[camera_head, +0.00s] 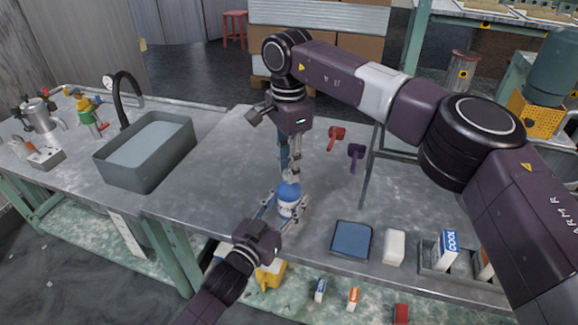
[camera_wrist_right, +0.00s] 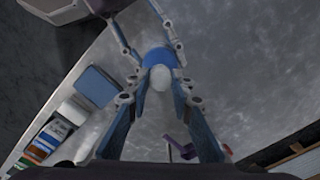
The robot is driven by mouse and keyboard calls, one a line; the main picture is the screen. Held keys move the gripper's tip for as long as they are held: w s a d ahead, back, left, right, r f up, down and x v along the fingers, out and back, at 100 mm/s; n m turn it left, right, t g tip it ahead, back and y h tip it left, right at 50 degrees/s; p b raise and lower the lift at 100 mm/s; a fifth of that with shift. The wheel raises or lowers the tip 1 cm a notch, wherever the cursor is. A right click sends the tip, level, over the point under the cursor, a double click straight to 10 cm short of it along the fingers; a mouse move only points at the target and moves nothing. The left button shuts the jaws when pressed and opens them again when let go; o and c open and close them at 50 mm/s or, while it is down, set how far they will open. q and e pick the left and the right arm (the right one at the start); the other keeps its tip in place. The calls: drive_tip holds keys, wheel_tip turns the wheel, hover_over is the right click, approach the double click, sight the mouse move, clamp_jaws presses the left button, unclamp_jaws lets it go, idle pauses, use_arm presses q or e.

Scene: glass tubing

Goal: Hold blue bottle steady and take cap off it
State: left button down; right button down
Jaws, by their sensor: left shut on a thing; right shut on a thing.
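The blue bottle (camera_head: 289,198) stands upright on the grey worktop, with a white band around its body. My left gripper (camera_head: 285,207) reaches in from the front, shut on the bottle's body with one finger on each side. My right gripper (camera_head: 291,172) points down from above, shut on the white cap at the bottle's top. In the right wrist view the white cap (camera_wrist_right: 160,79) is between my right fingertips, with the blue bottle (camera_wrist_right: 158,57) behind it. The fingers mostly hide the cap in the head view. I cannot tell whether the cap is still seated on the neck.
Red (camera_head: 337,137) and purple (camera_head: 356,155) tools lie behind. A grey sink (camera_head: 146,158) is left; the worktop between is clear.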

drive_tip(key=shift+r, duration=0.15)
drive_tip(key=shift+r, duration=0.95)
drive_tip(key=shift+r, duration=2)
use_arm(q)
drive_tip(key=c, duration=1.1)
unclamp_jaws()
